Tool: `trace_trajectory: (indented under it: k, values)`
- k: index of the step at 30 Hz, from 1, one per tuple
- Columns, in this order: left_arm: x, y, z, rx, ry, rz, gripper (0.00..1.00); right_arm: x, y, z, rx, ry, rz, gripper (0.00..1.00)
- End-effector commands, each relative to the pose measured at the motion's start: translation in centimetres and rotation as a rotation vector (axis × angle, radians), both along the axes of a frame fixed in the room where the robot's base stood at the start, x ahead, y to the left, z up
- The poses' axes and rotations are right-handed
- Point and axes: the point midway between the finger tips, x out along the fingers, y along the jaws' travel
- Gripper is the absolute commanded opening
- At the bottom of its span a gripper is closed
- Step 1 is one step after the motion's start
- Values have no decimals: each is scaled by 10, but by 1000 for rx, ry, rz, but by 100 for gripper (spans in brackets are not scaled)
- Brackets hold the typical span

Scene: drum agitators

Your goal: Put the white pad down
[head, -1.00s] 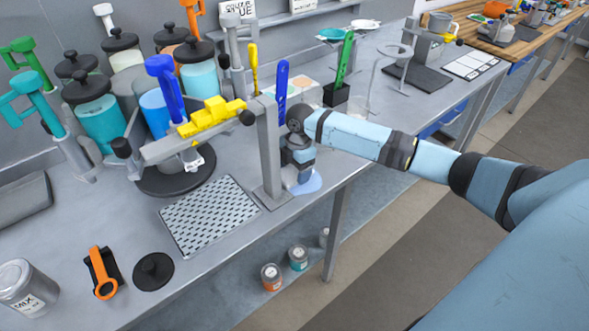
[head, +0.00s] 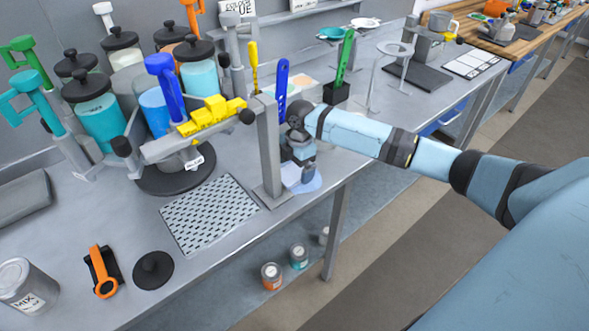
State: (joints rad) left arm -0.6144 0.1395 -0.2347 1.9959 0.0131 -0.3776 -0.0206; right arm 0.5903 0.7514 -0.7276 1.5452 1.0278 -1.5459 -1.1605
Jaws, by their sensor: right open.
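My right gripper (head: 299,163) points down at the bench just right of the grey post (head: 268,150). It is open, and its fingertips are close to the bench top. A small whitish patch (head: 290,175), probably the white pad, shows low beside the fingers, at a pale blue puddle (head: 311,184) on the bench. The post and my gripper hide part of it, and I cannot tell its full outline or whether the fingers touch it. My left gripper is not in view.
A grey beam with a yellow bracket (head: 212,117) joins the post at left. A perforated mat (head: 209,213) lies in front. Blue (head: 282,88) and green (head: 346,55) upright tools stand behind my gripper. The bench's front edge is near.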

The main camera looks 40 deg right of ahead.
Motion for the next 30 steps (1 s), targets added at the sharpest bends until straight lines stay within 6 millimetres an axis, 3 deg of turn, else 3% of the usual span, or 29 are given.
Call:
trace_trajectory:
  k: [9,15,21,30]
  values:
    - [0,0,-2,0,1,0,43,2,-8,69,0,-5,1,99]
    - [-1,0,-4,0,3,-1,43,1,-12,99,0,-2,2,99]
    - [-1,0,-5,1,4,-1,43,1,-13,110,0,-2,1,99]
    - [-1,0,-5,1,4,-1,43,1,-13,110,1,-1,1,99]
